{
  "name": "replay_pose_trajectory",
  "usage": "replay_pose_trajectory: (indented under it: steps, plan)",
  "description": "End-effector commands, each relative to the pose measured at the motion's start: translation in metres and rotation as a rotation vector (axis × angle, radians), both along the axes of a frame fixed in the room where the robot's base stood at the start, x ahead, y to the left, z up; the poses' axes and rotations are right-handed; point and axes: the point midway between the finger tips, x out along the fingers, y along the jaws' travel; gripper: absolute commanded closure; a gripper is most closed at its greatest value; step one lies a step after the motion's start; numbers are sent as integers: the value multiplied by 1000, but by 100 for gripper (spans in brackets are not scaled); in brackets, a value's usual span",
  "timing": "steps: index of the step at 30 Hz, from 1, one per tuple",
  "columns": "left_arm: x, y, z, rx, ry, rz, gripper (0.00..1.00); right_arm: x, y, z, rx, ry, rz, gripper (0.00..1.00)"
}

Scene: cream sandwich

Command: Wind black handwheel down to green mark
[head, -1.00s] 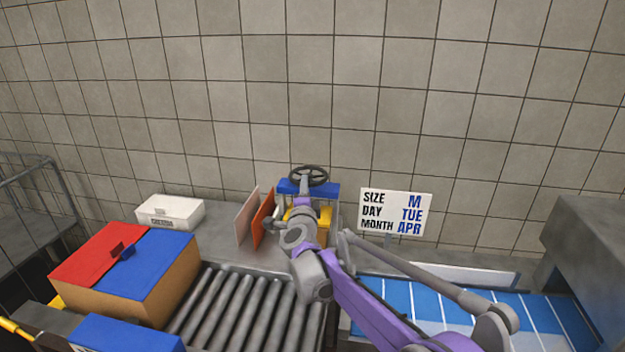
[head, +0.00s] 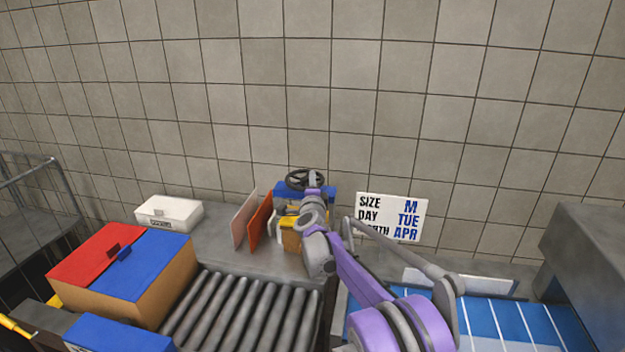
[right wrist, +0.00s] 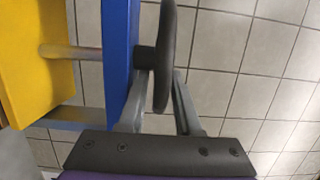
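The black handwheel (head: 305,179) sits on top of a blue plate (head: 290,190) on a small press with a yellow block (head: 289,236). In the right wrist view the handwheel (right wrist: 168,55) is seen edge-on beside the blue plate (right wrist: 117,60), with a metal rod running to the yellow block (right wrist: 30,60). My right gripper (right wrist: 163,78) is open, one finger on each side of the wheel's rim. In the head view my right gripper (head: 311,190) is at the wheel's front edge. I cannot make out a green mark. My left gripper is out of view.
Pink and orange boards (head: 259,222) stand just left of the press. A white sign (head: 390,216) stands to its right.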

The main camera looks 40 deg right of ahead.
Motion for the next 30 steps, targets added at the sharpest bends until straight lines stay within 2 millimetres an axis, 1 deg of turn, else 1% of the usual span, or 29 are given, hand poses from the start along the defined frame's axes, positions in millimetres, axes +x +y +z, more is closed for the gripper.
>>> replay_pose_trajectory:
  steps: [4, 13, 17, 18, 19, 30]
  plan:
    - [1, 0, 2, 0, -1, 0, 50, 8, -7, 0, 0, 0, 0, 68]
    - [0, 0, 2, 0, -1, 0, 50, 10, -8, -1, 1, -1, 0, 68]
    - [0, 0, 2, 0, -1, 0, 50, 9, -8, 0, 1, -1, 0, 91]
    - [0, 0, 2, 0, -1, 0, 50, 9, -8, 0, 1, -1, 0, 98]
    - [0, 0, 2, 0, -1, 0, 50, 9, -8, 0, 1, -1, 0, 100]
    - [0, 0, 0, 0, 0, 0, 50, 9, -7, -1, 2, -1, -11, 100]
